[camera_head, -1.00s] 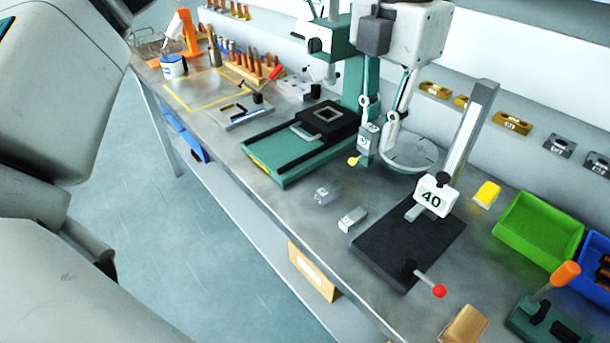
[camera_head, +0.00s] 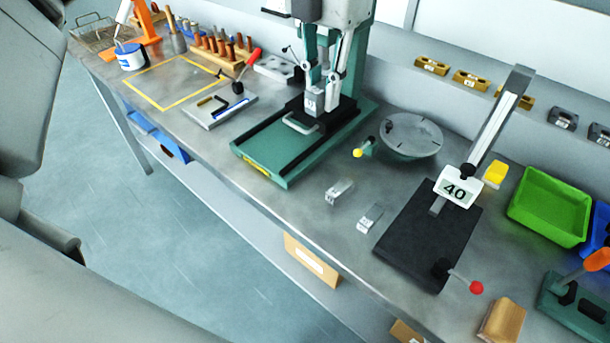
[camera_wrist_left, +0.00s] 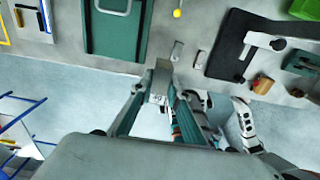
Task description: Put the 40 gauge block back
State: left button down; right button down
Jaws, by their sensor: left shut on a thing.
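My left gripper (camera_head: 322,88) is shut on a small grey metal block (camera_head: 312,101) with a pale label too small to read. In the head view it hangs in front of the black part of the green machine. The held block also shows between the fingertips in the left wrist view (camera_wrist_left: 160,82). Two similar grey blocks lie on the bench, one nearer the machine (camera_head: 340,190) and one nearer the black plate (camera_head: 370,218). My right gripper is not visible.
The green machine (camera_head: 265,160) stands left of a round grey table (camera_head: 412,137). A green bin (camera_head: 549,206), a yellow block (camera_head: 495,174) and a red-knobbed lever (camera_head: 475,288) are at the right. Brass holders (camera_head: 470,80) line the back ledge. Bare bench surrounds the two loose blocks.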

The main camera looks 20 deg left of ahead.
aim_at(315, 185)
pick_arm(q)
jog(key=shift+w+a+f, duration=0.1)
jog(key=shift+w+a, duration=0.05)
jog(key=shift+a, duration=0.2)
notch_tip(315, 185, down, 20)
jog(key=shift+r+b, duration=0.1)
jog(key=shift+b, duration=0.2)
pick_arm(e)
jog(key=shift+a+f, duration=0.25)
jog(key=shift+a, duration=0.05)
pick_arm(q)
jog(key=shift+f, duration=0.2)
jog(key=c, duration=2.2)
grip_release()
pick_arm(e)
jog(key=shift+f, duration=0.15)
pick_arm(q)
jog(key=shift+r, duration=0.1)
